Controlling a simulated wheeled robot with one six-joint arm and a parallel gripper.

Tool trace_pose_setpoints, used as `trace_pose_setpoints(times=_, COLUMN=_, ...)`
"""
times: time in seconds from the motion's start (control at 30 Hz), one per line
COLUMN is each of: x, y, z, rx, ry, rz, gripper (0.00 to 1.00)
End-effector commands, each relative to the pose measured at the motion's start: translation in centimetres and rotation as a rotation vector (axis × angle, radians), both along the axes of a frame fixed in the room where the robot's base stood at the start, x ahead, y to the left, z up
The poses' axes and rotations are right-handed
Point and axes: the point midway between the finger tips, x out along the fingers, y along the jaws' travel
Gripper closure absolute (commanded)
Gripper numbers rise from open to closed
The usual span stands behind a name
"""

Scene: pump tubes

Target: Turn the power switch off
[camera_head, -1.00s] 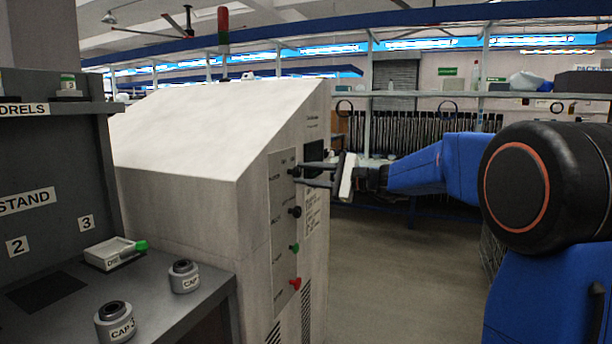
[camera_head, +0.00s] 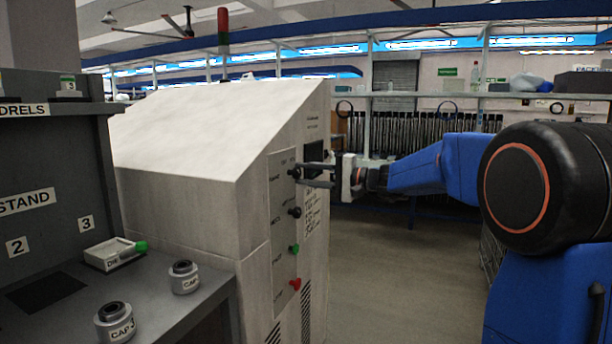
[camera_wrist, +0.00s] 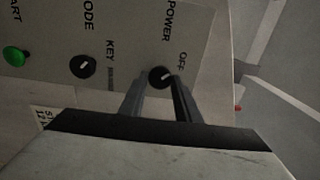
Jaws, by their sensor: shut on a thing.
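The power switch (camera_wrist: 159,75) is a black round knob with a white line, below the word POWER and beside OFF on the grey panel (camera_wrist: 120,40) in the wrist view. In the head view the switch (camera_head: 294,173) is the topmost knob on the panel of the white cabinet (camera_head: 195,195). My gripper (camera_wrist: 161,88) is at the switch, with one finger on each side of it, shut on it. The white line on the knob looks slanted. In the head view my gripper (camera_head: 318,174) reaches the panel from the right.
Below the switch sit the black mode knob (camera_head: 295,212), a green start button (camera_head: 293,248) and a red button (camera_head: 295,284). A grey bench (camera_head: 60,305) with caps stands at the left. Open floor (camera_head: 375,270) lies right of the cabinet.

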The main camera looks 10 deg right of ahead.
Motion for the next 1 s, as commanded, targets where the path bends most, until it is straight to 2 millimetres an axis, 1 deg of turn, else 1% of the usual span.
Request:
trace_pose_setpoints(times=0.4, x=0.0, y=0.0, z=-0.2, rx=-0.006, ry=-0.003, rz=0.001, gripper=0.93)
trace_pose_setpoints(times=0.43, x=0.0, y=0.0, z=-0.2, rx=-0.006, ry=-0.003, rz=0.001, gripper=0.68)
trace_pose_setpoints(times=0.5, x=0.0, y=0.0, z=-0.2, rx=-0.005, ry=-0.004, rz=0.001, gripper=0.52)
trace_pose_setpoints(times=0.83, x=-0.1, y=-0.1, z=-0.1, rx=-0.004, ry=-0.004, rz=0.0, gripper=0.52)
trace_pose_setpoints(times=0.93, x=-0.4, y=-0.6, z=0.0, rx=-0.005, ry=-0.005, rz=-0.001, gripper=0.52)
trace_pose_setpoints(times=1.0, x=-0.9, y=-1.3, z=0.0, rx=-0.004, ry=-0.004, rz=-0.002, gripper=0.52)
